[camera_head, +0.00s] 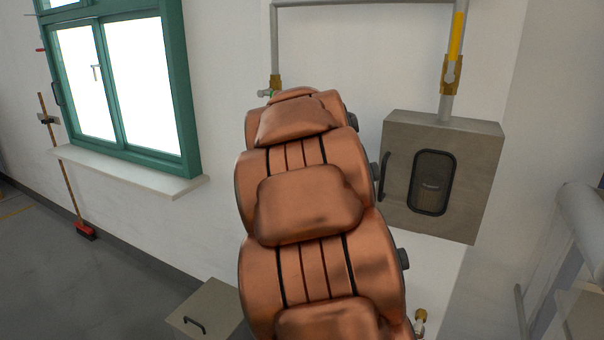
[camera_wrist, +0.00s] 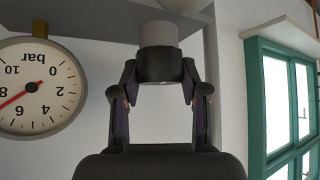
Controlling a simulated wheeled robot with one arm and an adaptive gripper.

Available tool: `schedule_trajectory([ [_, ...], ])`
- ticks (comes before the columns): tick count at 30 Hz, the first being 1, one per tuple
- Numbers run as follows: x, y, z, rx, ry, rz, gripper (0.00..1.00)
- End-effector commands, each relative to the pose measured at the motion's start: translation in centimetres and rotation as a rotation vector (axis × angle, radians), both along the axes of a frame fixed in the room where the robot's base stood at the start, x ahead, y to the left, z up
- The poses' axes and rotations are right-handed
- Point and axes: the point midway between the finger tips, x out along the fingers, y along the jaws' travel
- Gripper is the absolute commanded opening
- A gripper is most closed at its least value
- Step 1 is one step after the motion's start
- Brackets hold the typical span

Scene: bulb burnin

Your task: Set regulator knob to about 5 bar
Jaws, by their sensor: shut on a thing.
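The regulator knob (camera_wrist: 160,65) is a dark round cap below a grey cylinder in the wrist view. My gripper (camera_wrist: 159,75) is shut on it, one finger at each side. The pressure gauge (camera_wrist: 60,112) is a white dial at the left of the wrist view, seen upside down and cut by the picture's edge. Its red needle points between 6 and 8, at about 7 bar. In the head view my copper-coloured arm fills the middle and hides the gripper, knob and gauge.
A grey wall cabinet (camera_head: 474,175) with a small dark window stands right of my arm. A pipe (camera_head: 365,2) with a yellow-handled valve (camera_head: 454,50) runs above. A green window (camera_head: 183,100) and a broom (camera_head: 66,175) are at left. A low grey box (camera_head: 208,308) stands below.

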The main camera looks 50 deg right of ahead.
Motion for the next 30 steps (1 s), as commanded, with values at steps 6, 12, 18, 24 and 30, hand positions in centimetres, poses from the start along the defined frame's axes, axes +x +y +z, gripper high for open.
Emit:
schedule_trajectory([
  [6,-0.07,-0.06,-0.08,0.0,0.002,-0.072,0.09],
  [12,-0.04,-0.04,-0.06,0.0,0.002,-0.096,0.09],
  [18,-0.04,-0.04,-0.06,0.001,0.002,-0.098,0.09],
  [24,-0.04,-0.03,-0.04,0.0,0.001,-0.098,0.49],
  [30,0.0,0.0,-0.01,0.0,0.001,-0.097,0.55],
])
